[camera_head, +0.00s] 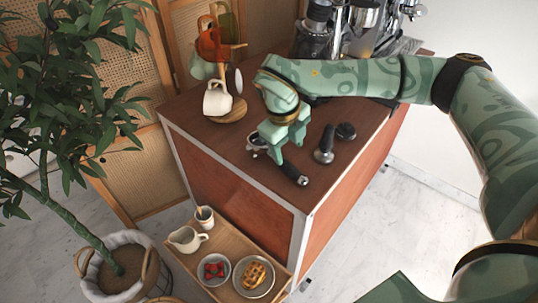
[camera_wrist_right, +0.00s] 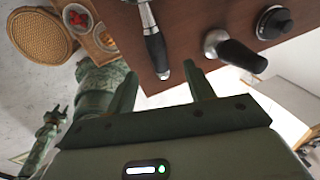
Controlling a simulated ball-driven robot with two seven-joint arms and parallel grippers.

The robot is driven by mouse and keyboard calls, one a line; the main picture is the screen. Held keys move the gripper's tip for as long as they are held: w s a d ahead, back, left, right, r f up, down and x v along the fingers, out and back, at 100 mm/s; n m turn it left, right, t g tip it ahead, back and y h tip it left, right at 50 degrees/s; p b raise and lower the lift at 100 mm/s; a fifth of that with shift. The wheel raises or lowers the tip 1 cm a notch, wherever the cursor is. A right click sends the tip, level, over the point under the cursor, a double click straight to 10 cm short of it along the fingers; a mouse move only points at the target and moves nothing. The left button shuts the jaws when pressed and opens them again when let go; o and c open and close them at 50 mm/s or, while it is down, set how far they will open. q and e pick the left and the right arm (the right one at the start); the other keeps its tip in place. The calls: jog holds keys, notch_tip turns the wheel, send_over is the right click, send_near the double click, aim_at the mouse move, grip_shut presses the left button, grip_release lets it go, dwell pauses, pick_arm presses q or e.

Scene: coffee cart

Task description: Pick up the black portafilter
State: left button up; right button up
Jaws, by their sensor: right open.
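The black portafilter lies on the brown cart top (camera_head: 200,122), its metal head (camera_head: 257,143) to the left and its black handle (camera_head: 293,173) reaching toward the front edge. In the right wrist view, the handle (camera_wrist_right: 157,50) points down toward the space between my fingers. My right gripper (camera_head: 287,135) is open and empty, beside and over the portafilter; its two fingers also show in the wrist view (camera_wrist_right: 163,88), apart from the handle. Part of the portafilter is hidden behind the gripper in the head view. A small green part, perhaps my left gripper (camera_wrist_right: 50,120), shows at the wrist view's lower left.
A black-handled tamper (camera_head: 324,145) and a round black tool (camera_head: 346,131) stand just right of the portafilter. A mug tree (camera_head: 225,60) with mugs is behind left; a grinder (camera_head: 314,35) and espresso machine (camera_head: 365,25) are at the back. A food tray (camera_head: 222,240) sits lower in front.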

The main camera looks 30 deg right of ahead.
aim_at(289, 165)
jog(key=shift+w+d+f, duration=0.15)
jog(key=shift+f, duration=1.25)
jog(key=shift+f+b, duration=0.3)
jog(key=shift+f, duration=0.05)
jog(key=f, duration=0.1)
jog(key=f+b, duration=0.1)
jog(key=f, duration=0.2)
jog(key=shift+w+d+f, duration=0.1)
jog(key=shift+d+f, duration=0.1)
jog(key=shift+d, duration=0.1)
pick_arm(q)
jog(key=shift+w+d+f, duration=0.1)
jog(key=shift+w+f, duration=0.05)
jog(key=shift+f, duration=0.4)
jog(key=shift+w+f, duration=0.15)
jog(key=shift+f, duration=0.4)
pick_arm(e)
jog(key=shift+r, duration=0.1)
jog(key=c, duration=1)
grip_shut()
jog(key=shift+r, duration=0.1)
